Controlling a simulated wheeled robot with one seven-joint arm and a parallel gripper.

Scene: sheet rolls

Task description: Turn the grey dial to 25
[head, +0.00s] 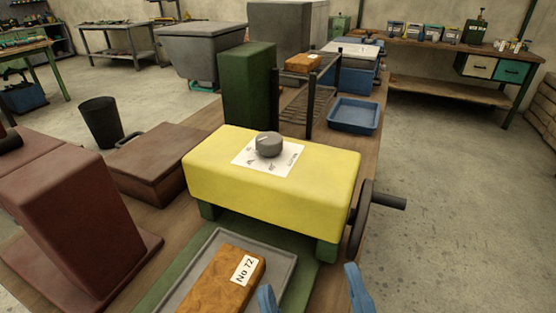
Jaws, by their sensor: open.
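The grey dial (269,145) stands on a white scale plate (275,165) on top of a yellow machine housing (215,175). A pale mark shows on the dial's top, pointing toward the left. The plate's numbers are too small to read, so I cannot tell the setting. My gripper (312,301) shows at the bottom edge as two blue fingertips, set wide apart and open. It is in front of the machine, apart from the dial, and nothing shows between the fingers. The rest of it is out of frame.
A handwheel (361,222) with a dark handle sticks out right of the machine. A grey tray (205,272) holds a brown block labelled No 72 (222,285) in front. A dark red block (75,220) stands left. A green block (247,85) and black rack (306,105) stand behind.

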